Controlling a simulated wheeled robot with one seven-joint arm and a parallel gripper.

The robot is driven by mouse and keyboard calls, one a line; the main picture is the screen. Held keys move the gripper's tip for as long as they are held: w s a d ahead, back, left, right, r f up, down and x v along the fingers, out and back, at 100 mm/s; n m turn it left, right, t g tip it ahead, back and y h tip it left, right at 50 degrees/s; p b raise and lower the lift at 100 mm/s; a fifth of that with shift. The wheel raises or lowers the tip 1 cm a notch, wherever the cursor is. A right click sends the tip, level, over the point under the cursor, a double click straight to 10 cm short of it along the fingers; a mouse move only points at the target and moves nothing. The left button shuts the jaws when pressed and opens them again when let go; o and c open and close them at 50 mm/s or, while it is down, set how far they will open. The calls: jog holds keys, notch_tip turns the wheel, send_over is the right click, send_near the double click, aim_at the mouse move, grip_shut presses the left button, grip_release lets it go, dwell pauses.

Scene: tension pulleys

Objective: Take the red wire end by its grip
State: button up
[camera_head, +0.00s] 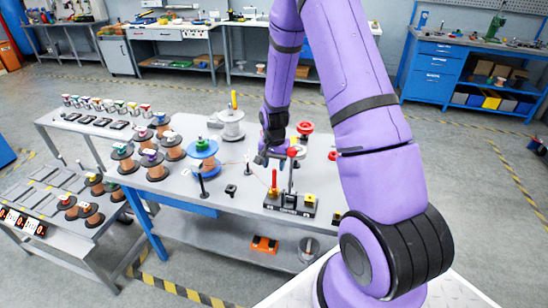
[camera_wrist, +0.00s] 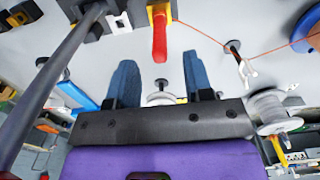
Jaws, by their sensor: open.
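The red grip (camera_wrist: 159,38) of the wire end stands in a yellow holder (camera_wrist: 158,12) on a black fixture. In the head view the red grip (camera_head: 273,178) is upright at the left side of the fixture (camera_head: 290,206). A thin orange-red wire (camera_wrist: 270,48) runs from near the holder past a small black post toward a blue spool (camera_head: 203,156). My gripper (camera_wrist: 158,68) is open, with its two blue fingers spread and nothing between them. The red grip lies just beyond the fingertips, roughly centred on the gap. In the head view my arm partly hides the gripper.
A dark upright rod (camera_wrist: 50,85) stands close along the left side of the wrist view. A white spool (camera_head: 231,124) with a yellow top and several copper spools (camera_head: 153,165) stand on the grey table (camera_head: 228,208). The table's front left is fairly clear.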

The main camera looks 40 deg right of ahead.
aim_at(274, 169)
jog(key=shift+f, duration=2.3)
jog(key=shift+c, duration=0.2)
grip_shut()
